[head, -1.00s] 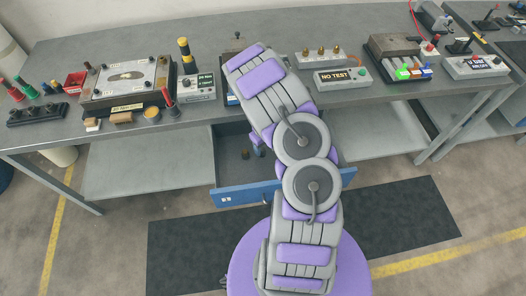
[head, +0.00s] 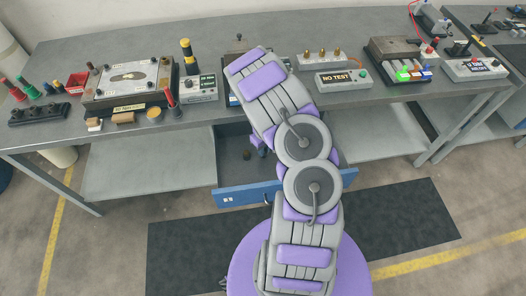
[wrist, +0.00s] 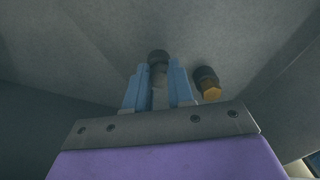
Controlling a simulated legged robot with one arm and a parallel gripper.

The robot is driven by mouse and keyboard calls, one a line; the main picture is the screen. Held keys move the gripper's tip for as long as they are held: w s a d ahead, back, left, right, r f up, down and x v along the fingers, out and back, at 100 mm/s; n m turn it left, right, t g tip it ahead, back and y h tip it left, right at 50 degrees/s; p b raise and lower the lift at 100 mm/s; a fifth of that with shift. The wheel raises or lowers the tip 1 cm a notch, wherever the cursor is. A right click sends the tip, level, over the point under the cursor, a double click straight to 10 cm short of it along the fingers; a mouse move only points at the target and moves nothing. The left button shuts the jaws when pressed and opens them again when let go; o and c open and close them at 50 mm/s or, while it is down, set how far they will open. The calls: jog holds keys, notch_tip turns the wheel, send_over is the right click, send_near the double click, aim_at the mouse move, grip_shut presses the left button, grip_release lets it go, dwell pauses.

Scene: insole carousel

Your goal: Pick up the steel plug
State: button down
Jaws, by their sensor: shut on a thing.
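My gripper (wrist: 159,85) has light blue fingers and is shut on the steel plug (wrist: 159,95). The plug is a grey piece with a dark round knob that shows at and just beyond the fingertips. In the head view my gripper (head: 259,148) is small and partly hidden by my arm, inside the open drawer area. The held plug cannot be made out there. Whether the plug touches the drawer floor is not clear.
A brass plug (wrist: 211,92) with a dark knob lies just right of the fingers; a dark knob (head: 246,155) shows in the open drawer. The drawer's blue front (head: 240,196) stands out below the bench (head: 250,112). A NO TEST box (head: 342,79) and fixtures stand on the bench.

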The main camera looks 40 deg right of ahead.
jog(key=shift+d, duration=0.1)
jog(key=shift+d+r, duration=0.1)
jog(key=shift+r, duration=0.25)
notch_tip(320, 180, up, 9)
jog(key=p, duration=0.2)
jog(key=shift+r, duration=0.1)
jog(key=shift+w, duration=0.1)
